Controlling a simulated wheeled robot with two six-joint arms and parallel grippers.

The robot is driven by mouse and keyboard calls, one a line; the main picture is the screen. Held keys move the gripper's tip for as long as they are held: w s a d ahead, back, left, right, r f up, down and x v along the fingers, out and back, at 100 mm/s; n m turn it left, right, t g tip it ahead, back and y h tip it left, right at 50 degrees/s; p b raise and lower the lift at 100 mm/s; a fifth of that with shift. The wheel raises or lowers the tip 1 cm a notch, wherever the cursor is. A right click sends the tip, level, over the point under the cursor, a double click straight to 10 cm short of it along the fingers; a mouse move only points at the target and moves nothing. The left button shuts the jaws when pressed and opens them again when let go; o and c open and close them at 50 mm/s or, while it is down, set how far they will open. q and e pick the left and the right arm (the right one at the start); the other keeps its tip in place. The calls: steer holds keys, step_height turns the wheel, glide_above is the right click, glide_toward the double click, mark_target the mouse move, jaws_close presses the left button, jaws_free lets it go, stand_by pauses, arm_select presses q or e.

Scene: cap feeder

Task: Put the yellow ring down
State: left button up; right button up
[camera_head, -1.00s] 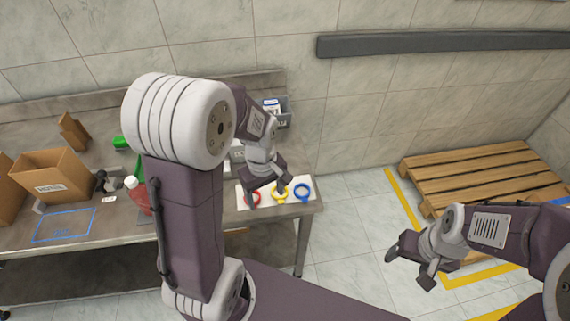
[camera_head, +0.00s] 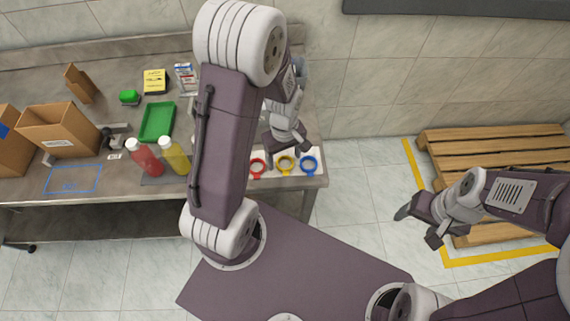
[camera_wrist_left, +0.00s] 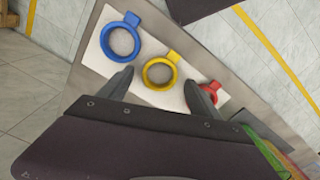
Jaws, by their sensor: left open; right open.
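The yellow ring (camera_head: 285,164) lies on a white board (camera_head: 296,172) at the right end of the bench, between a red ring (camera_head: 257,167) and a blue ring (camera_head: 309,163). My left gripper (camera_head: 287,147) is open and empty, just behind and above the yellow ring. In the left wrist view the yellow ring (camera_wrist_left: 160,73) shows between the open fingertips, apart from both, with the blue ring (camera_wrist_left: 121,37) to its left and the red ring (camera_wrist_left: 211,91) partly hidden by a finger. My right gripper (camera_head: 419,222) is open and empty, out over the floor near the pallet.
A red bottle (camera_head: 145,158), a yellow bottle (camera_head: 174,156), a green tray (camera_head: 157,121) and a cardboard box (camera_head: 60,130) stand on the bench to the left. A wooden pallet (camera_head: 495,150) lies on the floor at right.

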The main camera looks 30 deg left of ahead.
arm_select(q)
steer(key=shift+s+f, duration=0.1)
steer(key=shift+f, duration=0.45)
steer(key=shift+w+f, duration=0.1)
steer(key=shift+w, duration=0.2)
steer(key=shift+c, duration=0.6)
steer(key=c, duration=1.3)
steer(key=shift+r, duration=0.5)
steer(key=r, duration=0.4)
steer(key=shift+s+d+p, duration=0.3)
steer(key=shift+s+d, duration=0.05)
steer(key=shift+d, duration=0.05)
steer(key=s+d+r, duration=0.2)
steer(key=d, duration=0.1)
steer(key=s+d+r, duration=0.2)
steer(key=d, duration=0.1)
steer(key=s+d+r, duration=0.2)
steer(key=shift+d+p, duration=0.35)
steer(key=shift+d, duration=0.05)
